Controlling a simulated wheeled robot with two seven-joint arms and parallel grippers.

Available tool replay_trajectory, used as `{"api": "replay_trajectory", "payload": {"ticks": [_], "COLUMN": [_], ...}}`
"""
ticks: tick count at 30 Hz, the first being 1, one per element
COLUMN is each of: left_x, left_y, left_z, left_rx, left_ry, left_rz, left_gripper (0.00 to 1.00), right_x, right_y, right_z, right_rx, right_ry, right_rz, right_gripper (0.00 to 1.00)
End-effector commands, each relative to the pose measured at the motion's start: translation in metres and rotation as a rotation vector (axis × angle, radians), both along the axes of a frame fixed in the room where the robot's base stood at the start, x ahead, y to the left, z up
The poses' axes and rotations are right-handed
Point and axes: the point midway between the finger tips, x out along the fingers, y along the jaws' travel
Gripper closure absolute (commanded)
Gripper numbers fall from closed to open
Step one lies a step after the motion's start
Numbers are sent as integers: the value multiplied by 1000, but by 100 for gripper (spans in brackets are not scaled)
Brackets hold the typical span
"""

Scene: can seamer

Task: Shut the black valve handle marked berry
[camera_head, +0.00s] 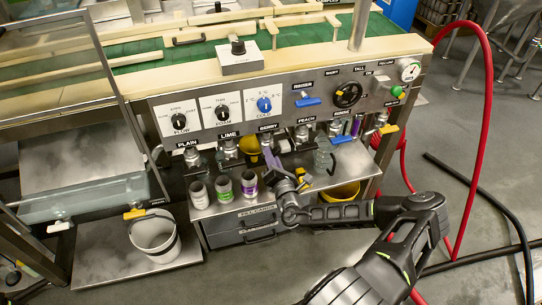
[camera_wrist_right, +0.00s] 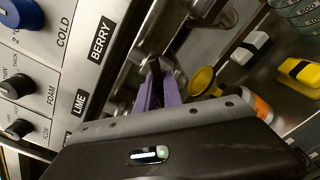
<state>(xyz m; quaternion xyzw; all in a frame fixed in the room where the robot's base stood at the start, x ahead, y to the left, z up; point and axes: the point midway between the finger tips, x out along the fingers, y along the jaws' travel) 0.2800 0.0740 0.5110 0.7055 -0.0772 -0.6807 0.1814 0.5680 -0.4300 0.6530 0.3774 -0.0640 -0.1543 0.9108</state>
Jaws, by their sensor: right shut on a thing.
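The BERRY label (camera_head: 268,128) is on the steel front panel, and it shows large in the right wrist view (camera_wrist_right: 102,38). My right gripper (camera_head: 271,160) is just below this label, reaching up from the lower right. In the right wrist view its purple fingers (camera_wrist_right: 159,92) are closed around a dark handle (camera_wrist_right: 154,67) below the label. The fingers cover much of the handle, so its exact angle is hard to tell. My left gripper is not in view.
The PLAIN (camera_head: 187,147), LIME (camera_head: 228,135) and PEACH (camera_head: 306,121) labels mark neighbouring valves close on both sides. Several cans, including a purple-labelled one (camera_head: 249,184), stand on the shelf below. A white bucket (camera_head: 153,237) is at the lower left. A red hose (camera_head: 487,100) hangs at right.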

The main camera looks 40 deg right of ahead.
Motion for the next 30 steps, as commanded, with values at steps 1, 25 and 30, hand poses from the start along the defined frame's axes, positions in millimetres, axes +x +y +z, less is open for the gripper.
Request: {"api": "replay_trajectory", "payload": {"ticks": [1, 25, 30], "left_x": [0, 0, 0], "left_y": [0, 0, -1], "left_z": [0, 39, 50], "left_rx": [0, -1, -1], "left_ry": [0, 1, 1], "left_rz": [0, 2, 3], "left_gripper": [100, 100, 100], "right_x": [0, 0, 0], "right_y": [0, 1, 1], "right_z": [0, 4, 3], "right_rx": [0, 292, 432], "right_ry": [1, -100, -149], "right_rz": [-1, 0, 0], "right_gripper": [100, 100, 100]}}
